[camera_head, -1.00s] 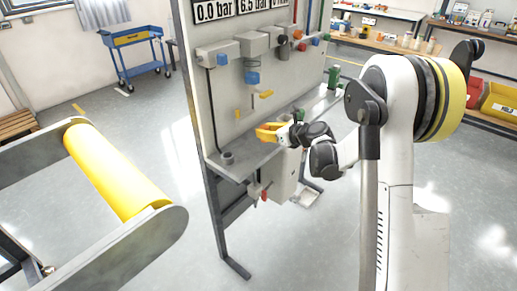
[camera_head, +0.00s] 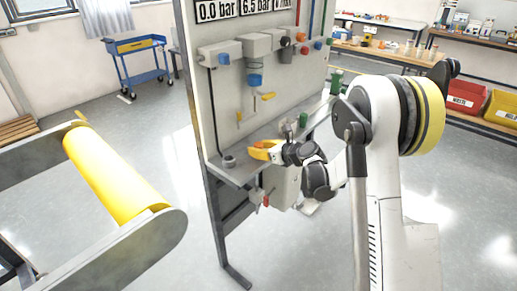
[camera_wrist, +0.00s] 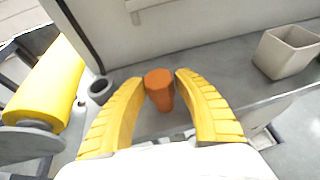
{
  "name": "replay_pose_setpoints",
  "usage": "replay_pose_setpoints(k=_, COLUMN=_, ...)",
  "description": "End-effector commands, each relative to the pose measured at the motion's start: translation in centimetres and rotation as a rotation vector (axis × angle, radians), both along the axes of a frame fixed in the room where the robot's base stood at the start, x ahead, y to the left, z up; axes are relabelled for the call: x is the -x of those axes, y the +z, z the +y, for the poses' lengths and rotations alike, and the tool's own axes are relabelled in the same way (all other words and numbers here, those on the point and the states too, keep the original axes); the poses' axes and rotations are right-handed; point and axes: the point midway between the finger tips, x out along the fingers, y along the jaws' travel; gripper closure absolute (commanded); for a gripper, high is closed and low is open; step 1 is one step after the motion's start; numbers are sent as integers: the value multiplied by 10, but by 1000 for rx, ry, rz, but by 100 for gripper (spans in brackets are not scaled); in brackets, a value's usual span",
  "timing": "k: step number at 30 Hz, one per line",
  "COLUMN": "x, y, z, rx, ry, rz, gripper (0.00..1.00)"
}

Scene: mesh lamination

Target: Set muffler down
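The muffler, as I take it, is the small orange-brown cylinder (camera_wrist: 160,92) between my fingertips in the wrist view. My gripper (camera_wrist: 160,76) has two yellow ribbed fingers, one close on either side of it, and appears shut on it. The muffler is upright over the grey shelf (camera_wrist: 225,104); whether its base touches the shelf I cannot tell. In the head view my gripper (camera_head: 259,150) is low at the shelf of the upright panel (camera_head: 225,100). The muffler is not distinct there.
A small grey ring-shaped cup (camera_wrist: 101,90) stands on the shelf to the left of my gripper. A light grey open box (camera_wrist: 286,52) is to the right. A yellow roll (camera_head: 110,180) on a frame is at the left. Valves and hanging tools are on the panel.

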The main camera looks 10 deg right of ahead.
Motion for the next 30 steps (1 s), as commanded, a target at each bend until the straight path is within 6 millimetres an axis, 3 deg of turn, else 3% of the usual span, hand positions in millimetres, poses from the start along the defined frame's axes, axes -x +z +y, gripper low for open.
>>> replay_pose_setpoints(k=12, x=1, y=6, z=-1, rx=0, ry=0, rz=0, gripper=56)
replay_pose_setpoints(k=24, x=69, y=39, z=-38, rx=-1, ry=-3, rz=1, gripper=56)
replay_pose_setpoints(k=30, x=92, y=48, z=-50, rx=0, ry=-1, rz=0, gripper=56)
